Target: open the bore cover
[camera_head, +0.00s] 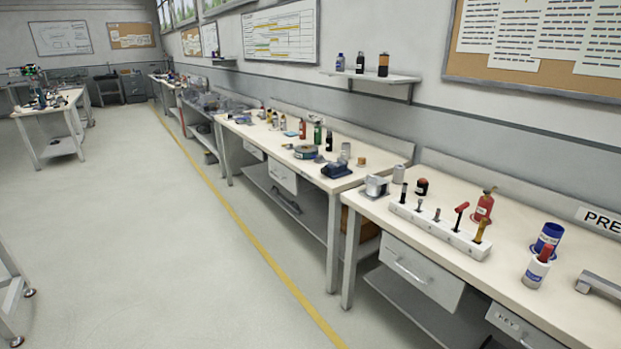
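I cannot make out a bore cover in the head view; nothing here is clearly one. Neither of my grippers can be recognised in this view.
A second bench (272,143) carries several items. Open floor (150,230) lies left of the yellow line (240,225).

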